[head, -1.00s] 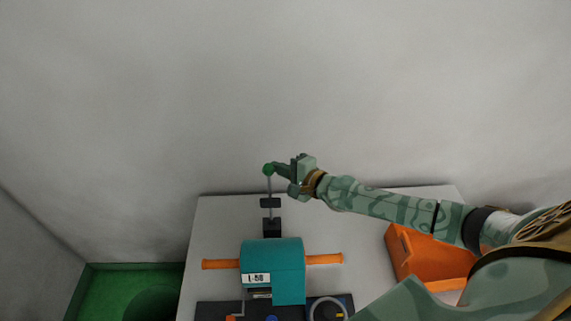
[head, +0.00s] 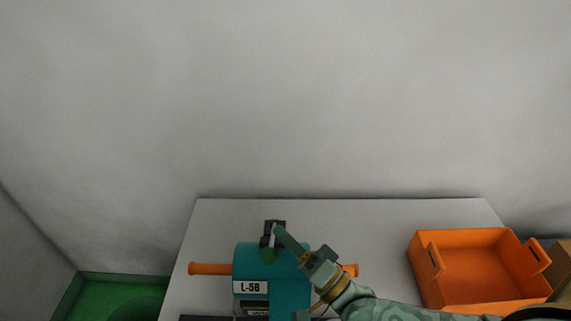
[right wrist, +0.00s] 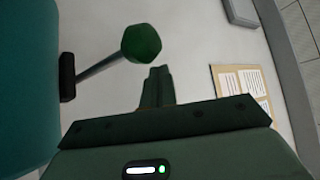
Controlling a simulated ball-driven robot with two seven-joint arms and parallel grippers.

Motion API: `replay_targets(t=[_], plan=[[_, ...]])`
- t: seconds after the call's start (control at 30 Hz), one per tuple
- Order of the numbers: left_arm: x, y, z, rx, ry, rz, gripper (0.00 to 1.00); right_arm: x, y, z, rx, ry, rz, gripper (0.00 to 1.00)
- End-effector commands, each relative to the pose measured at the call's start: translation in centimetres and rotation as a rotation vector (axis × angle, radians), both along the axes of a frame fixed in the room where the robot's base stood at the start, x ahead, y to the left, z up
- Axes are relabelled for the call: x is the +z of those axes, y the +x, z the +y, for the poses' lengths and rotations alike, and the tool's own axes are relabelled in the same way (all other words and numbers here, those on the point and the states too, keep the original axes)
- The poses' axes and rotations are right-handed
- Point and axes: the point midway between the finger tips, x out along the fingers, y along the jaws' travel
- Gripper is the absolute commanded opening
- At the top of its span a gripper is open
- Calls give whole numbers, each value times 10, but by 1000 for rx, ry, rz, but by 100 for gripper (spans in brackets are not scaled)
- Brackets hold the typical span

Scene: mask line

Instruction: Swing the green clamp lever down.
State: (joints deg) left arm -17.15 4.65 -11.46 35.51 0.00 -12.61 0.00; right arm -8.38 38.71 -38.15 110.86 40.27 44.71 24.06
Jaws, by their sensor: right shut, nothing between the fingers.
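In the right wrist view the green knob (right wrist: 141,43) sits on a thin grey rod that runs to a black block (right wrist: 67,77) beside the teal body. My right gripper (head: 279,231) is shut and empty beside the lever. Its fingers (right wrist: 157,85) are close to the knob; I cannot tell whether they touch. My left gripper is not in view.
An orange crate (head: 428,288) stands on the right of the pale table (head: 350,218). An orange handle (head: 210,269) sticks out of the machine's left side. A green bin (head: 105,292) is on the floor at left.

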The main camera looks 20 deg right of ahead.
Motion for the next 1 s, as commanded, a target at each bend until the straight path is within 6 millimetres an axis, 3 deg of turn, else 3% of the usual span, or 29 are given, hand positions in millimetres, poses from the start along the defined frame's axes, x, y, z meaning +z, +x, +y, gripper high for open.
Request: replay_targets(t=[0.03,0.3,1.0], plan=[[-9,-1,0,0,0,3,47,-10,-4,2,0,-10,-21,0],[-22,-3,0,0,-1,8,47,-24,-18,9,0,-21,-42,0],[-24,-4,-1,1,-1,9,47,-31,-24,13,5,-28,-34,0]])
